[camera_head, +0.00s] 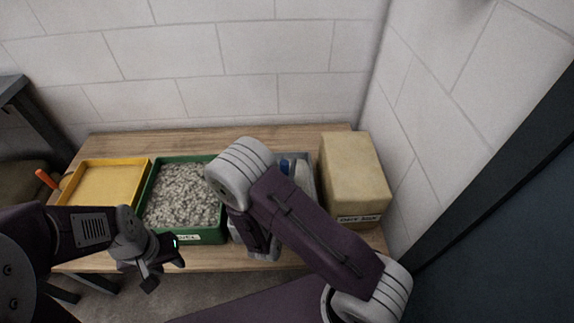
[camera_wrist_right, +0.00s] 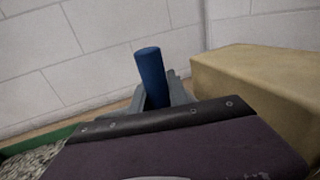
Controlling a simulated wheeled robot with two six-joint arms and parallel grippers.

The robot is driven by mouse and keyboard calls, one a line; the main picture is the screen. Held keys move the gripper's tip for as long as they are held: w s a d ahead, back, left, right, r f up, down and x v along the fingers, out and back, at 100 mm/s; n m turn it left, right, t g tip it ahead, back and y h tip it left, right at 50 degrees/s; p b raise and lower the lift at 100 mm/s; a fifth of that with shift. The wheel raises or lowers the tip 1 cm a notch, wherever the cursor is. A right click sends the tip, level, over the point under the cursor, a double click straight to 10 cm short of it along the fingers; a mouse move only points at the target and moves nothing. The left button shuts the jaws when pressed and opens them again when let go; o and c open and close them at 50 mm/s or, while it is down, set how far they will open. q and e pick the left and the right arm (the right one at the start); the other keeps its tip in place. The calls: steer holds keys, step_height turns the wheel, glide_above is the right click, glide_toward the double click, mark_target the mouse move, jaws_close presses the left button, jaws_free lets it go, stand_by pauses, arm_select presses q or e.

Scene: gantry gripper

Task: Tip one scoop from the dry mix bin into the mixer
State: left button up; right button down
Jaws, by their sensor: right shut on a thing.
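In the wrist view my right gripper (camera_wrist_right: 163,97) is shut on a blue cylindrical handle (camera_wrist_right: 149,68), which sticks up past the fingers. What is on the handle's other end is hidden. In the head view a bit of blue (camera_head: 285,167) shows behind my right arm, which hides the gripper. It is over a grey bin (camera_head: 308,157) between the green bin and a tan box. The arm covers most of this bin, so its contents and label cannot be read. My left gripper (camera_head: 162,270) is open and empty, in front of the green bin. No mixer can be made out.
A tall tan box (camera_head: 352,170) stands close on the right, near the wall. The wooden bench (camera_head: 230,138) has a narrow clear strip behind the bins.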

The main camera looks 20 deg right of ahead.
step_height(320, 180, down, 6)
steer(key=b, duration=0.5)
steer(key=shift+f, duration=0.1)
steer(key=w+a, duration=0.2)
steer(key=a, duration=0.4)
step_height(320, 180, up, 16)
steer(key=s+d+p, duration=0.1)
steer(key=d+p, duration=0.1)
steer(key=p, duration=1.2)
steer(key=shift+d, duration=0.3)
